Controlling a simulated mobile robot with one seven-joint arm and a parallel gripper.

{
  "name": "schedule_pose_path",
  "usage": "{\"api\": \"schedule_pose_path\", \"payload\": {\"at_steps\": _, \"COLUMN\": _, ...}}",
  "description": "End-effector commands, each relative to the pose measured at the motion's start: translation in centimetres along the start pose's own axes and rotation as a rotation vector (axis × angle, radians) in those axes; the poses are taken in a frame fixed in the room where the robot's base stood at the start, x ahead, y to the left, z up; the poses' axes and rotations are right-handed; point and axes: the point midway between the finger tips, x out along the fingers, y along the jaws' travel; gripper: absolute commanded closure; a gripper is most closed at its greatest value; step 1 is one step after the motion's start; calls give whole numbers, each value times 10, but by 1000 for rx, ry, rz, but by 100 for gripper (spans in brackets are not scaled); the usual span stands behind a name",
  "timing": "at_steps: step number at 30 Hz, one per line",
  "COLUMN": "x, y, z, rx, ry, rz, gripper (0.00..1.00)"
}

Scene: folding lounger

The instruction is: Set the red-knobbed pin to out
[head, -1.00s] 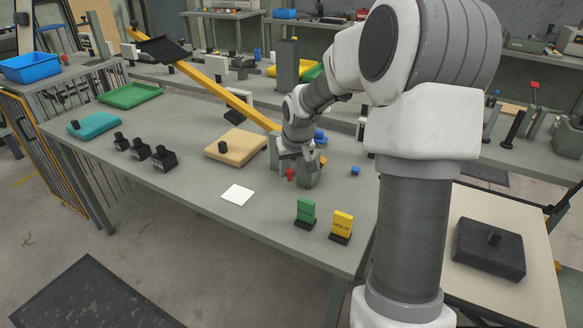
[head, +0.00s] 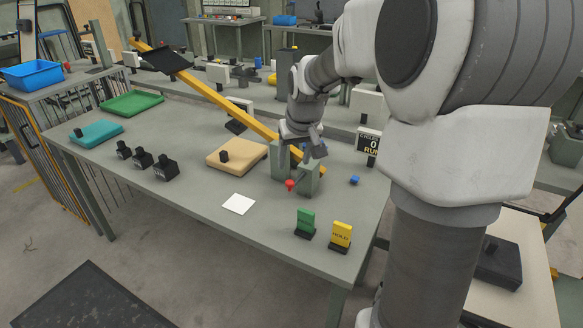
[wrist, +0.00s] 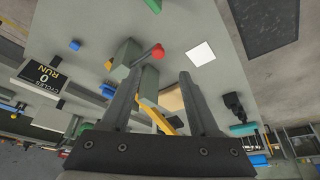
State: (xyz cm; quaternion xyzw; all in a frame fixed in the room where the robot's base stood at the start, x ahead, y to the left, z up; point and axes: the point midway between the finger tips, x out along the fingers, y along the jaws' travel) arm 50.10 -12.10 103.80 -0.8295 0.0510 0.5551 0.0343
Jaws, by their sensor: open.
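The red-knobbed pin (head: 291,184) is at a grey two-post bracket (head: 308,180) on the bench. Its red knob sits in front of the near post, with a short length of shaft showing between knob and post. In the wrist view the red knob (wrist: 157,51) and its shaft appear beyond my fingertips, by the grey posts. How deep the shaft sits is hidden. My gripper (head: 317,147) is above the bracket, apart from the knob. In the wrist view my gripper (wrist: 156,82) has its two fingers spread with nothing held between them.
A yellow bar (head: 215,97) slopes up from the bracket to a black plate (head: 166,60). A tan pad (head: 238,157), white card (head: 238,204), green block (head: 306,221), yellow HOLD sign (head: 341,234) and blue cap (head: 354,180) surround the bracket. The front bench surface is mostly clear.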

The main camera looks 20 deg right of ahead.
Motion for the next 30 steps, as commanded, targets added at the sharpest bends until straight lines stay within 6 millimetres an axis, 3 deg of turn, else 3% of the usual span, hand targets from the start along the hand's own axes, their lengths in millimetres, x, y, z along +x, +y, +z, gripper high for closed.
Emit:
{"api": "schedule_pose_path", "payload": {"at_steps": 3, "x": -31, "y": 0, "z": -2, "rx": 0, "ry": 4, "rz": 2, "gripper": 38}}
{"api": "schedule_pose_path", "payload": {"at_steps": 10, "x": -64, "y": 0, "z": -1, "rx": -1, "ry": 2, "rz": 1, "gripper": 38}}
{"api": "schedule_pose_path", "payload": {"at_steps": 30, "x": -73, "y": -4, "z": 1, "rx": -10, "ry": 3, "rz": 3, "gripper": 38}}
